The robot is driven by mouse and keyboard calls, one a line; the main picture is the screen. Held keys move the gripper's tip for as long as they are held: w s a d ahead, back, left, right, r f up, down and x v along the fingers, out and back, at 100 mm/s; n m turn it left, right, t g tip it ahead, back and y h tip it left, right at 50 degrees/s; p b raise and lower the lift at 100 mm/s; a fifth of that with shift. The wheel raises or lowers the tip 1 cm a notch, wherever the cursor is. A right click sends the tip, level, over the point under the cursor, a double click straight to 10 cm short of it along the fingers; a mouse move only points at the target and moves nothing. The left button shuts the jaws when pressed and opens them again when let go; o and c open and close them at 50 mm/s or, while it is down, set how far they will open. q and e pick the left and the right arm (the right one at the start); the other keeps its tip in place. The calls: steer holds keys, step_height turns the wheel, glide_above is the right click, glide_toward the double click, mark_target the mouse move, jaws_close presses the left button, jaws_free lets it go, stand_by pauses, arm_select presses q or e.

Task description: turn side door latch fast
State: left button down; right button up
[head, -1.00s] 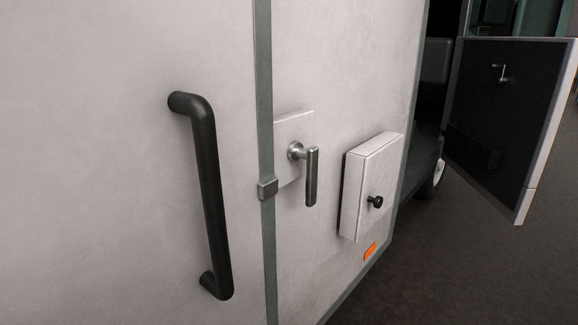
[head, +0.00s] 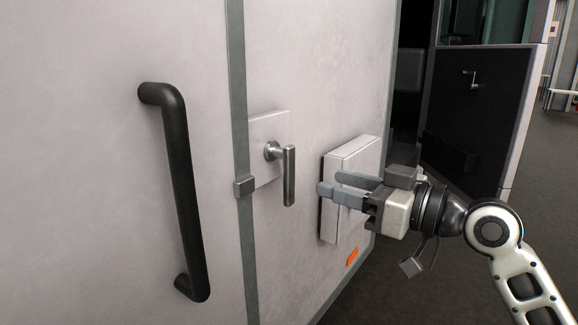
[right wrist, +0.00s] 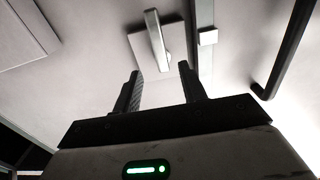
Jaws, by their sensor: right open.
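The side door latch is a metal lever handle (head: 289,175) on a pale square plate (head: 268,130), with the lever hanging straight down. It also shows in the right wrist view (right wrist: 155,38), ahead of and between the fingertips. My right gripper (head: 327,185) is open and empty, to the right of the lever and slightly lower, apart from it. In the right wrist view both fingers (right wrist: 160,80) stand apart. A small metal block (head: 244,187) sits on the grey door seam beside the plate. My left gripper is not in view.
A long black grab handle (head: 182,190) stands left of the seam. A pale box (head: 350,155) projects from the wall behind my right gripper, which hides its knob. An orange marker (head: 352,257) is below. Dark open floor lies to the right.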

mark_target(293, 172)
steer(key=p+x, duration=0.1)
steer(key=x, duration=0.9)
steer(key=shift+w+a, duration=0.1)
jaws_close()
